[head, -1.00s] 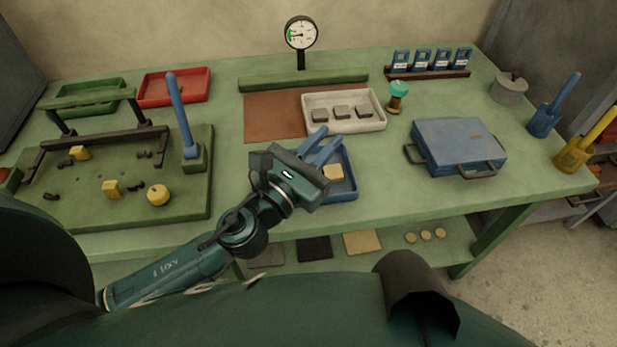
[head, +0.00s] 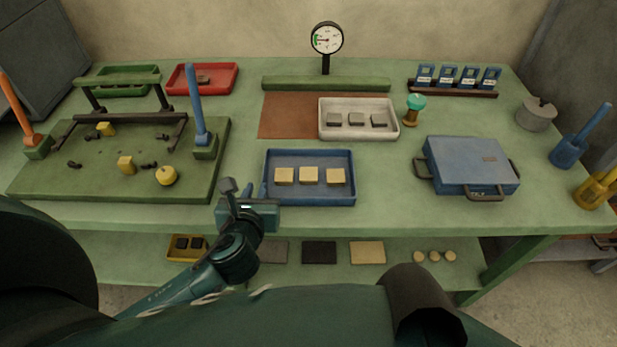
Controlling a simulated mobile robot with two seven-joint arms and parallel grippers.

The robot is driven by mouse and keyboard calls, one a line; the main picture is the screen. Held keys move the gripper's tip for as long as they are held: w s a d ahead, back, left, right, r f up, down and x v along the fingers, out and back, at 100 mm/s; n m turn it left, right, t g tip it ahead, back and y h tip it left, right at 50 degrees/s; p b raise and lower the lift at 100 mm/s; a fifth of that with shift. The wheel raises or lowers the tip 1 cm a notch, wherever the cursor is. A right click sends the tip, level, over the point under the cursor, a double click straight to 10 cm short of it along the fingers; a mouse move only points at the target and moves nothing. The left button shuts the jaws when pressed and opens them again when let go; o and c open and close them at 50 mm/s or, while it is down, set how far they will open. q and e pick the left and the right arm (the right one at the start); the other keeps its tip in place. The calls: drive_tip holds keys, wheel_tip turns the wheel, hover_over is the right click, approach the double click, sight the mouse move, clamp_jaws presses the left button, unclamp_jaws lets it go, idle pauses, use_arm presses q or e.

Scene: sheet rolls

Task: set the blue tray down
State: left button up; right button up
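The blue tray (head: 331,160) lies flat on the green workbench near its front edge. Three pale yellow blocks (head: 309,175) stand in a row in it. My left gripper (head: 254,189) is beside the tray's left wall, near its front left corner. Its two blue fingers look apart, with nothing seen between them. I cannot tell whether a finger touches the wall. My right gripper is not in view.
A white tray (head: 325,130) with grey blocks is behind, partly on a brown mat (head: 285,117). A blue case (head: 462,160) stands to the right. A green fixture board (head: 60,180) with a blue lever (head: 196,105) is left. Bench is clear between tray and case.

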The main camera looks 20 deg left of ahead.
sight(263, 176)
use_arm(q)
drive_tip(key=x, duration=0.7)
drive_tip(key=shift+w+d+r, duration=0.1)
drive_tip(key=shift+w+r, duration=0.05)
drive_tip(key=shift+w, duration=0.15)
clamp_jaws()
